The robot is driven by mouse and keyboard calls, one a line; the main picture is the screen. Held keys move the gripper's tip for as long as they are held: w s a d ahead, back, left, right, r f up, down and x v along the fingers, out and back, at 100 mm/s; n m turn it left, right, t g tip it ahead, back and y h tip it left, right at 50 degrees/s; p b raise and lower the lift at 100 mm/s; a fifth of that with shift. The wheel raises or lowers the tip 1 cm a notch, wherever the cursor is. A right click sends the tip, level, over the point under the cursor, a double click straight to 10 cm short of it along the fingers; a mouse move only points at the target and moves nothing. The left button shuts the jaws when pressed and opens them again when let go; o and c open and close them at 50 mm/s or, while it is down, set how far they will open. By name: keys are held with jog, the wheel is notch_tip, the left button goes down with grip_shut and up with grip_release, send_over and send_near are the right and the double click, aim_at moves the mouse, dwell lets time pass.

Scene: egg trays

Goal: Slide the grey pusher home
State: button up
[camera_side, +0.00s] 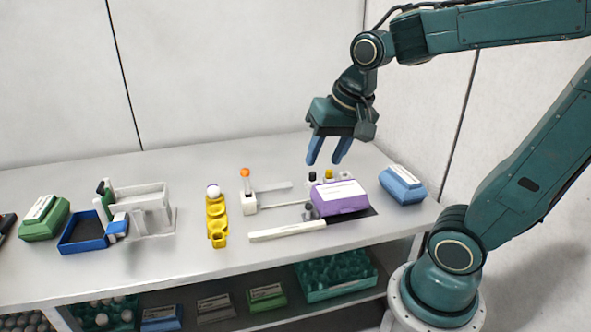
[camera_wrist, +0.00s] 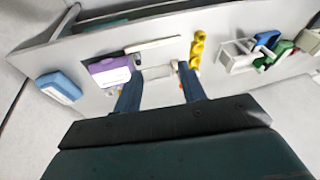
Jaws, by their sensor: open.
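A small dark grey knobbed piece (camera_side: 308,211), which may be the grey pusher, stands at the left edge of a purple carton (camera_side: 338,197). Thin pale rails (camera_side: 283,206) run left from there to a white block (camera_side: 249,203) with an orange ball on top (camera_side: 245,173). My gripper (camera_side: 326,160) is open and empty, pointing down above and behind the purple carton. In the wrist view its fingers (camera_wrist: 159,68) straddle part of the pale rails, and the purple carton (camera_wrist: 108,70) lies left of them.
A white bar (camera_side: 287,231) lies in front of the rails. A yellow egg holder (camera_side: 217,227) with one white egg (camera_side: 213,191) stands to the left. A blue carton (camera_side: 402,186) is at the right. Further left are a clear rack (camera_side: 143,195), a blue tray (camera_side: 82,245) and a green carton (camera_side: 44,222).

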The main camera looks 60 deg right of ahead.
jog(key=w+d+f+m+g, duration=0.2)
jog(key=w+d+f+m, duration=0.55)
jog(key=m, duration=0.25)
jog(key=m+g, duration=0.2)
jog(key=m, duration=0.6)
send_near(309, 204)
jog(key=shift+y, duration=0.3)
jog(key=shift+d+f+m, duration=0.3)
jog(key=shift+f+m, duration=0.25)
jog(key=shift+m, duration=0.05)
jog(key=shift+w, duration=0.1)
jog(key=shift+f, duration=0.1)
jog(key=shift+f, duration=4.4)
jog(key=shift+f, duration=0.4)
